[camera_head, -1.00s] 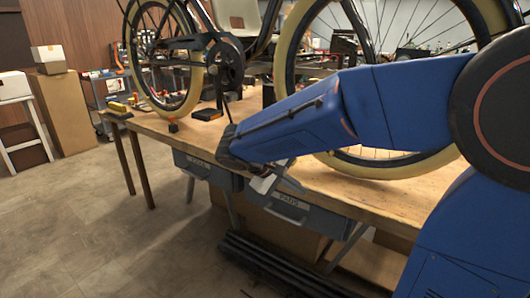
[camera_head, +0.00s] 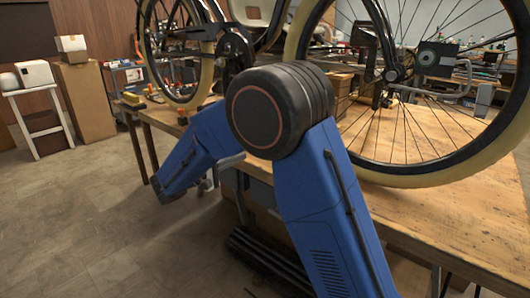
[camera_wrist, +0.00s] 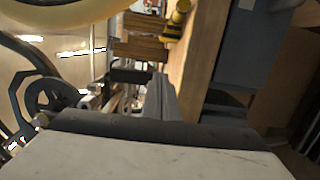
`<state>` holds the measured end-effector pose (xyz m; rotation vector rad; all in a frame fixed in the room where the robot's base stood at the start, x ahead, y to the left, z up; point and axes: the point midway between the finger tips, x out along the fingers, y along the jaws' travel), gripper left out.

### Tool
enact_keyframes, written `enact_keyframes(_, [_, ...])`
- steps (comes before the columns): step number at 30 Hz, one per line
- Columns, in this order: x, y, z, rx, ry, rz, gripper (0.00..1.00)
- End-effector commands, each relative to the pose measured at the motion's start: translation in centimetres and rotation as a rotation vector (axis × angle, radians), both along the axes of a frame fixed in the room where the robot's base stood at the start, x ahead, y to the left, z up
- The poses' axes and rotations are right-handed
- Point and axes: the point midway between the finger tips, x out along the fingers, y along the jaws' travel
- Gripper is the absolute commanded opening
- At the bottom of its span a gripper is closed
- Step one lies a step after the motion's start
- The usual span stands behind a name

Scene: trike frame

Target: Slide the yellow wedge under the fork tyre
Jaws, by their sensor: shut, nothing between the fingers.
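The fork tyre, a tan tyre (camera_head: 450,178), is on the spoked wheel at the right of the head view, its bottom on the wooden bench. In the head view a small yellow item (camera_head: 131,99) lies at the bench's far left end. I cannot tell whether it is the wedge. A yellow and black item (camera_wrist: 177,22) shows at the top of the wrist view, its shape unclear. My gripper (camera_wrist: 160,95) is shut and empty, apart from that item. In the head view it is mostly hidden behind my arm, by the bench's front edge.
The wooden bench (camera_head: 415,215) has bare top along its front right. A second tan-tyred wheel (camera_head: 198,92) stands at the back left, with a small red block (camera_head: 183,119) near it. Cardboard boxes (camera_head: 85,100) stand at the left. The floor (camera_head: 80,220) there is clear.

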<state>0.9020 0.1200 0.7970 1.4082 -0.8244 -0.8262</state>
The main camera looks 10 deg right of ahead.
Motion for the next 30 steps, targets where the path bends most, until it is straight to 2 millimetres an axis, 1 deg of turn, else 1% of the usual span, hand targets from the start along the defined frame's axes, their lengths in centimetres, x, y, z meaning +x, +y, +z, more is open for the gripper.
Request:
enact_keyframes(2, [0.3,-0.4,0.0,-0.002,-0.002,0.000,0.00])
enact_keyframes(5, [0.8,-1.5,0.0,-0.002,-0.002,-0.002,0.00])
enact_keyframes(20, [5.0,-9.0,0.0,0.000,-0.001,-0.004,0.00])
enact_keyframes(21, [4.2,-9.3,0.1,0.000,-0.001,0.000,0.00])
enact_keyframes(24, [3.2,-10.1,0.1,0.000,-0.001,0.001,0.00])
enact_keyframes(30, [2.1,-11.1,0.0,0.000,-0.001,0.001,0.00])
